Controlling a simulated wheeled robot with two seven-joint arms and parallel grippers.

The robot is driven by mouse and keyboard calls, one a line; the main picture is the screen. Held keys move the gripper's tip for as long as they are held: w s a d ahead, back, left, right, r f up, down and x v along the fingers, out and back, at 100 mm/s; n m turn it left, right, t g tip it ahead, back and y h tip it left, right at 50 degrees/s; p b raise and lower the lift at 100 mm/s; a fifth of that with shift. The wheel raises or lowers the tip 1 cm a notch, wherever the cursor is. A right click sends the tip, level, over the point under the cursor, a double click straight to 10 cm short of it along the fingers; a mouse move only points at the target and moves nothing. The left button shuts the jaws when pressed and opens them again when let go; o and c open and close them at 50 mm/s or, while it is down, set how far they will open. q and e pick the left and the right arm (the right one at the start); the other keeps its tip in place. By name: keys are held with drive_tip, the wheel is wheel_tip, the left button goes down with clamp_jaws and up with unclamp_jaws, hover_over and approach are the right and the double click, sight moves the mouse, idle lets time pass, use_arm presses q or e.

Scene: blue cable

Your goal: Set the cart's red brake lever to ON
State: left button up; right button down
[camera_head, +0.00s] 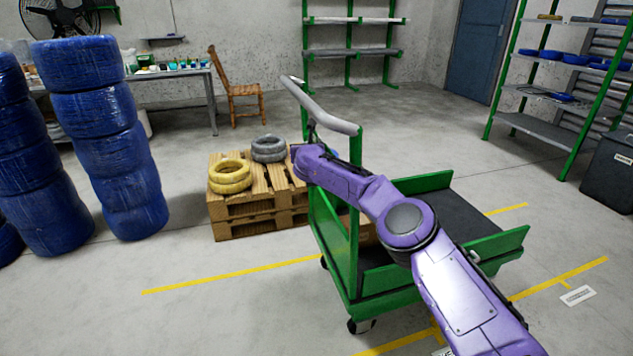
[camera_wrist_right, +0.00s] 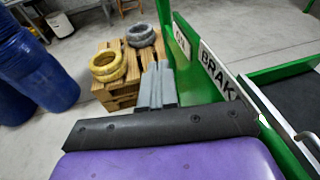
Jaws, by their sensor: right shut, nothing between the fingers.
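The green cart (camera_head: 354,270) stands in the middle of the head view, with a grey push handle (camera_head: 322,108) on top. My purple right arm reaches across it to the handle end. In the right wrist view a white BRAKE label (camera_wrist_right: 221,72) is on the cart's green panel, with a smaller label (camera_wrist_right: 181,40) farther up whose text I cannot read surely. My right gripper (camera_wrist_right: 157,84) shows there as grey fingers, shut and empty, just left of the panel. I see no red lever in either view. My left gripper is not in view.
A wooden pallet stack (camera_head: 258,212) with a yellow ring coil (camera_head: 230,188) and a grey one (camera_head: 268,157) stands close behind the cart's left side. Blue wrapped stacks (camera_head: 120,150) stand at left. A green shelf rack (camera_head: 540,125) is at right. Floor front left is clear.

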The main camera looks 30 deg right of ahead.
drive_tip(key=shift+a+f, duration=0.1)
drive_tip(key=shift+f, duration=0.05)
idle(0.3)
drive_tip(key=shift+s+a, duration=0.2)
drive_tip(key=shift+s, duration=0.15)
drive_tip(key=b+v, duration=0.1)
drive_tip(key=v, duration=0.8)
drive_tip(key=shift+s+r, duration=0.35)
